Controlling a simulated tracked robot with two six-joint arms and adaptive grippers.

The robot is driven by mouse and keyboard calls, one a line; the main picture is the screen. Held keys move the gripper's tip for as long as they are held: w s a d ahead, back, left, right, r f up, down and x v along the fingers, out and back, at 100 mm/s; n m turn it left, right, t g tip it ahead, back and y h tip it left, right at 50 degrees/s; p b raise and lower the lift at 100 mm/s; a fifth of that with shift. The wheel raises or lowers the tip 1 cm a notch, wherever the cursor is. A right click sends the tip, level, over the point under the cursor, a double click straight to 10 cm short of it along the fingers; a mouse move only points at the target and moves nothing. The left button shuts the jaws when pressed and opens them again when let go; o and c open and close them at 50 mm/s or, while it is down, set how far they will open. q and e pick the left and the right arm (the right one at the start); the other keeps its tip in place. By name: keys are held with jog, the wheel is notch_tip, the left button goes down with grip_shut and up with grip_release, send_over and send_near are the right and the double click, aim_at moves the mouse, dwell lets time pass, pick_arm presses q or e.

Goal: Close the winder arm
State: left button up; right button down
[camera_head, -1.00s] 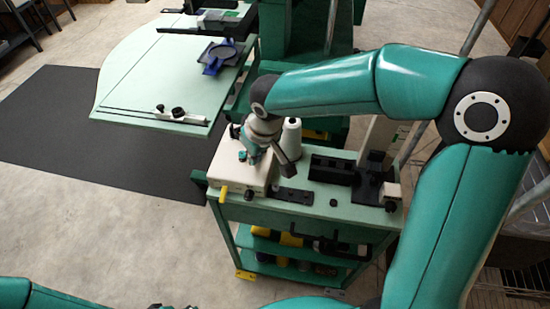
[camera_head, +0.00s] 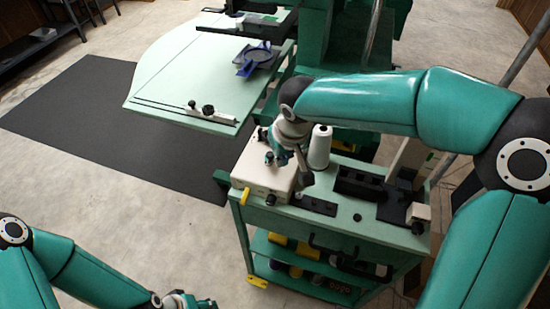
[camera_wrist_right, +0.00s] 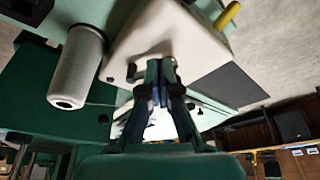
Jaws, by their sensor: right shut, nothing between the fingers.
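The winder (camera_head: 262,178) is a cream box on the cart's top. A yellow knob (camera_head: 245,196) sticks out at its front left corner, and the winder arm cannot be told apart for sure. My right gripper (camera_head: 275,160) points down at the winder's top, shut and empty; contact cannot be told. In the right wrist view, its fingers (camera_wrist_right: 162,70) are together in front of the cream winder body (camera_wrist_right: 155,30), with the yellow knob (camera_wrist_right: 228,15) at upper right. My left gripper (camera_head: 185,300) is cut off at the bottom edge.
A white thread cone (camera_head: 319,148) stands close right of the gripper, and also shows in the wrist view (camera_wrist_right: 78,68). Black holders (camera_head: 360,184) fill the cart's right side. A pale green table (camera_head: 175,75) lies behind; open floor is left.

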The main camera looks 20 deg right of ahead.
dwell(0.3)
jog(key=shift+s, duration=0.1)
jog(key=shift+s, duration=0.2)
jog(key=s, duration=0.1)
jog(key=s+r, duration=0.1)
jog(key=s+r+b, duration=0.1)
jog(key=shift+s, duration=0.35)
pick_arm(q)
jog(key=shift+s+d+f, duration=0.2)
jog(key=shift+s+f, duration=0.1)
jog(key=shift+s, duration=0.25)
pick_arm(e)
jog(key=v, duration=0.8)
jog(key=shift+r, duration=0.3)
jog(key=shift+s, duration=0.1)
